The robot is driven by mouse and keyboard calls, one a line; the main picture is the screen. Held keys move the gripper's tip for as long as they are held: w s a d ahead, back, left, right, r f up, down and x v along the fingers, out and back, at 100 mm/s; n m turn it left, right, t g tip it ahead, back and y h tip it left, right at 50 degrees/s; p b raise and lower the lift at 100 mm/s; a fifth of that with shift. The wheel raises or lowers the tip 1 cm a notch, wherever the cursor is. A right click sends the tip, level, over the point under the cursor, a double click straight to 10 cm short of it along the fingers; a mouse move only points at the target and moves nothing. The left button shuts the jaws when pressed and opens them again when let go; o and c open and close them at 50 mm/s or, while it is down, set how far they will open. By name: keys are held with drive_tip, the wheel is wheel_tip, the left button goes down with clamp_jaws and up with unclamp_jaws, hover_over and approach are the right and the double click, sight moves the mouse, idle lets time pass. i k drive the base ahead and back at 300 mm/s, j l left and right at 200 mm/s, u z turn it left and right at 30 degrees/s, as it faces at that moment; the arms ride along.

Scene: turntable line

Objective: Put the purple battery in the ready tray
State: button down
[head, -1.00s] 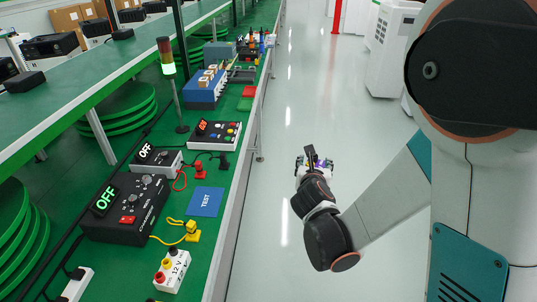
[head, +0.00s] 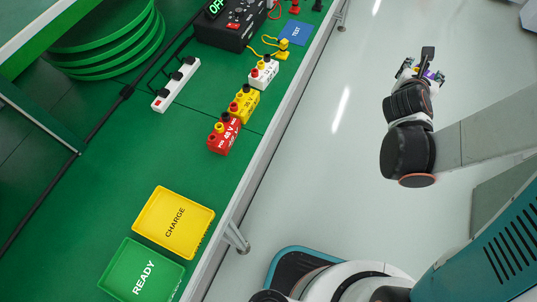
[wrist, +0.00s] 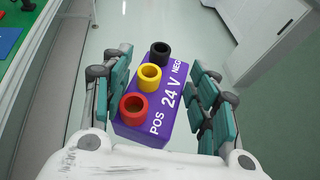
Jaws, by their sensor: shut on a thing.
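The purple battery (wrist: 168,104) fills the middle of the wrist view. In the head view my gripper (head: 421,74) is held over the floor, right of the bench, and only a bit of purple shows between the fingers. The green ready tray (head: 170,284), marked READY, lies on the bench at the lower left, far from my gripper. No object shows in the tray.
The yellow CHARGE tray (head: 202,243) lies beside the ready tray. Red (head: 221,138), yellow (head: 245,104) and white (head: 264,74) batteries stand in a row farther up the bench. A white power strip (head: 177,85) lies left of them.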

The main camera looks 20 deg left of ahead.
sight(144, 277)
drive_tip(key=k+j, duration=0.15)
drive_tip(key=k, duration=0.75)
drive_tip(key=k+j, duration=0.15)
drive_tip(key=k, duration=0.75)
drive_tip(key=k+j, duration=0.1)
drive_tip(key=k, duration=0.75)
